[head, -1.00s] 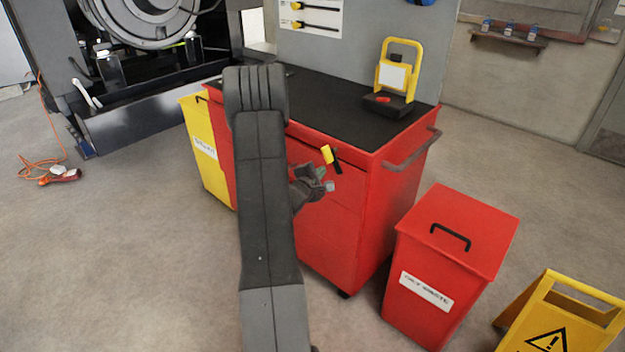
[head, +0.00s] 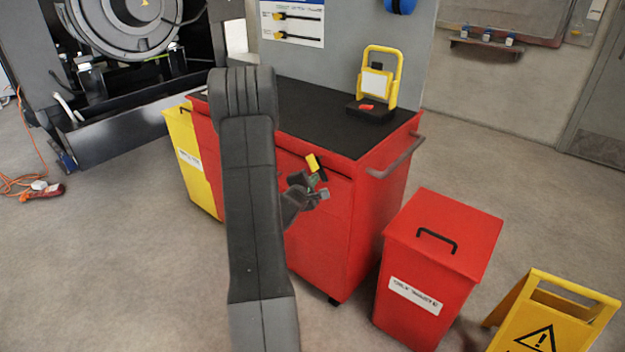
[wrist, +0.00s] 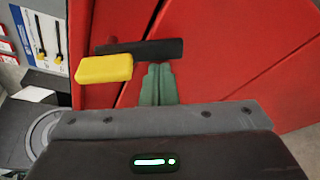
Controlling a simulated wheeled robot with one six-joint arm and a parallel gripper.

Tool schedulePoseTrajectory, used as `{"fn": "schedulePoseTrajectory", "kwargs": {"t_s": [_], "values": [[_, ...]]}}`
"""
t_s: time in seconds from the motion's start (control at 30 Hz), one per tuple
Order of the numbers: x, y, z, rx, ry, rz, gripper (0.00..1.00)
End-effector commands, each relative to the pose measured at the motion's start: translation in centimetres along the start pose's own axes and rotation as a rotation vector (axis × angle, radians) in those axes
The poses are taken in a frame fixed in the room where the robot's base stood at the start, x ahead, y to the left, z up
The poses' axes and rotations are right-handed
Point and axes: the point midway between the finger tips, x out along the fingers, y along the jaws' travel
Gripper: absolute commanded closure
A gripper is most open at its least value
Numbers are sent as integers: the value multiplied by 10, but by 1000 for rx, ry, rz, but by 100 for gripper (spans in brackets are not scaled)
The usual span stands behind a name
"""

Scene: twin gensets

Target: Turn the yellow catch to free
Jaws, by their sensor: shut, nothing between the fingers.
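The catch is a yellow block (head: 313,162) on a dark bar, on the front of the red tool cabinet (head: 320,235) just below its top. In the head view the bar slants down to the right from the yellow block. My gripper (head: 319,187) is shut and empty, just below the catch. In the wrist view the yellow block (wrist: 104,68) sits left of the green fingertips (wrist: 158,82), and the dark bar (wrist: 145,48) runs across just beyond them. I cannot tell whether the fingertips touch the bar.
A red waste bin (head: 437,265) stands right of the cabinet, with a yellow warning sign (head: 545,320) beyond it. A yellow bin (head: 192,165) is at the left. A work lamp (head: 380,80) stands on the cabinet top. Open floor lies at the left.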

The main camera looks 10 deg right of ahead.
Motion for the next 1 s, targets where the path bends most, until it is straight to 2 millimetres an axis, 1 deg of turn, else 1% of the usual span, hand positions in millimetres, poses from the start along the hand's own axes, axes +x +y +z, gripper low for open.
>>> {"fn": "schedulePoseTrajectory", "kwargs": {"t_s": [0.67, 1.0], "values": [[-2, -1, 7, 0, -1, 1, 100], [-7, -1, 20, 0, -1, 0, 100]]}}
